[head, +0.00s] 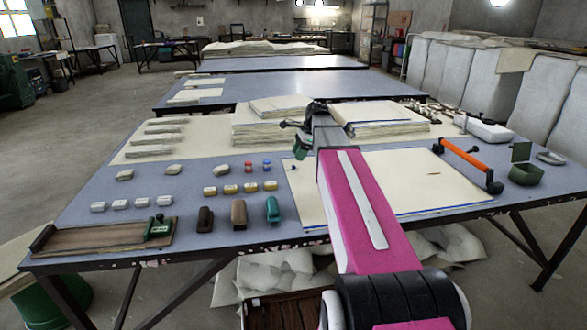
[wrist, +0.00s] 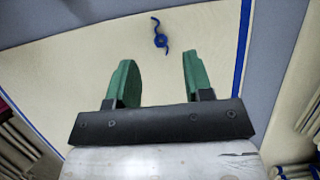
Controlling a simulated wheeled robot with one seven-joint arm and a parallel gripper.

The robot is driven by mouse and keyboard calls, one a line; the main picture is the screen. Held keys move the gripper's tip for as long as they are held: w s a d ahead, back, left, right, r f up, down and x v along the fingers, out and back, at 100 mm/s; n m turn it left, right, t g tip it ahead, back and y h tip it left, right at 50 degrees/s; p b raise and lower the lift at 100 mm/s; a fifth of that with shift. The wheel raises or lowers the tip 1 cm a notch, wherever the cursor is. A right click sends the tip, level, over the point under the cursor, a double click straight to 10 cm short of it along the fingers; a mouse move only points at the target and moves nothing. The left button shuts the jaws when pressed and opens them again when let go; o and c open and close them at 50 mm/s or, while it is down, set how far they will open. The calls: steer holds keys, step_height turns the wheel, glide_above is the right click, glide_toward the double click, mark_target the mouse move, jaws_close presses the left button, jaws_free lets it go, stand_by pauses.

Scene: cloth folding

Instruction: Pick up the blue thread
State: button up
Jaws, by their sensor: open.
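The blue thread (wrist: 160,38) is a short S-shaped curl lying on the cream cloth (wrist: 85,55) in the wrist view. In the head view a small blue mark (head: 293,167) near the cloth's left edge looks like the same thread. My gripper (wrist: 158,72) is open and empty, its two green fingers apart. The thread lies ahead of the fingertips, roughly in line with the gap between them, and is not between them. In the head view my gripper (head: 301,147) is over the left far part of the cloth (head: 430,195), partly hidden by my pink arm.
Folded cloth stacks (head: 260,130) stand behind my gripper. An orange-handled tool (head: 466,159) and a green container (head: 526,174) lie to the right. Small red and blue spools (head: 266,166), pale blocks and a wooden board (head: 105,237) lie to the left on the blue-grey table.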

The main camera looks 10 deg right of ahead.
mark_target(294, 167)
steer(key=x, duration=0.5)
steer(key=shift+d, duration=0.1)
steer(key=c, duration=0.8)
